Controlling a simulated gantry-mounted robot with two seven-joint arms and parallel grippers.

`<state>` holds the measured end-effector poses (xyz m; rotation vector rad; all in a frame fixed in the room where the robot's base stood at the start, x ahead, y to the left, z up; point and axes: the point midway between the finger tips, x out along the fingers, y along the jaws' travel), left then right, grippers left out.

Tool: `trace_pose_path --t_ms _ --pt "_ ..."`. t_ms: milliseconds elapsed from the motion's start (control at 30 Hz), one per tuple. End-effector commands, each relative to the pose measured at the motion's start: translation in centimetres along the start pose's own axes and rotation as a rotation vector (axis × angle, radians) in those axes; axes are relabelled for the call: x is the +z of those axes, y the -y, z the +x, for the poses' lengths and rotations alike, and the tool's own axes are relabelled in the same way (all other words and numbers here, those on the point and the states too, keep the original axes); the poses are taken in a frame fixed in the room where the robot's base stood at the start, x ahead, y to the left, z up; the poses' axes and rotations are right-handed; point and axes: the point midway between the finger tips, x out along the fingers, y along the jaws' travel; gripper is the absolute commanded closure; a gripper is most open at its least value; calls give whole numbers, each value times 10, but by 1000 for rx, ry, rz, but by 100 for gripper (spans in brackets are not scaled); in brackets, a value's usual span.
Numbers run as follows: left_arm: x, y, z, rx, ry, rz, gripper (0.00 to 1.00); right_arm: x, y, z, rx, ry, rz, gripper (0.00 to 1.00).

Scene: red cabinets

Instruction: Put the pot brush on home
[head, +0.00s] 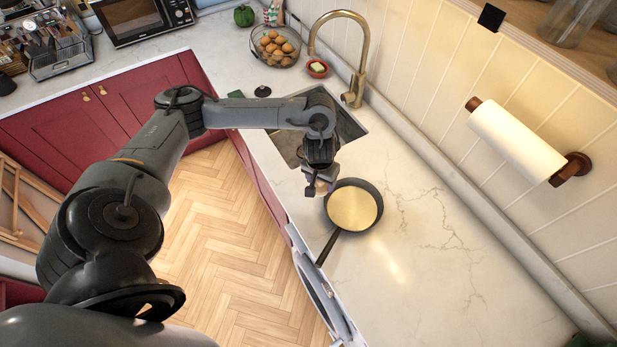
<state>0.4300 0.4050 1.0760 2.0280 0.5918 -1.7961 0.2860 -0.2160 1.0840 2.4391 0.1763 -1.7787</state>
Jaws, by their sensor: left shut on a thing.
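My left gripper (320,186) hangs over the counter at the sink's near edge, just left of the frying pan's rim. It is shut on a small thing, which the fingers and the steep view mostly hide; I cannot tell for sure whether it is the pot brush. No pot brush shows clearly elsewhere. A small dark round object (262,91) stands on the counter beyond the sink (346,124); I cannot tell whether it is the brush's home. My right gripper is not in view.
A dark frying pan (352,207) lies on the counter, its handle towards the front edge. Behind the sink are a brass tap (357,62), a red soap bowl (317,69) and a wire basket of round brown items (276,45). The counter right of the pan is clear.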

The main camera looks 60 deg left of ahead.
Motion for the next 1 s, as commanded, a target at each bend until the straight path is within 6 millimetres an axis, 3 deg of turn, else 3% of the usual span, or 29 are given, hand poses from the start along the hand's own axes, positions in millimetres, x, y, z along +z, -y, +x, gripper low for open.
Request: trace_pose_path --t_ms 33,300,500,767,1000 --pt "-3 7 12 -3 2 -5 62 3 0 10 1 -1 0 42" --pt "-34 46 50 -3 3 -7 62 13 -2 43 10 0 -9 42" --pt "-55 68 65 -2 1 -5 62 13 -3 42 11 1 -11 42" --pt "-64 78 75 0 1 -1 62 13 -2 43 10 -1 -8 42" --pt "-60 78 102 -1 2 0 62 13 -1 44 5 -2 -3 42"
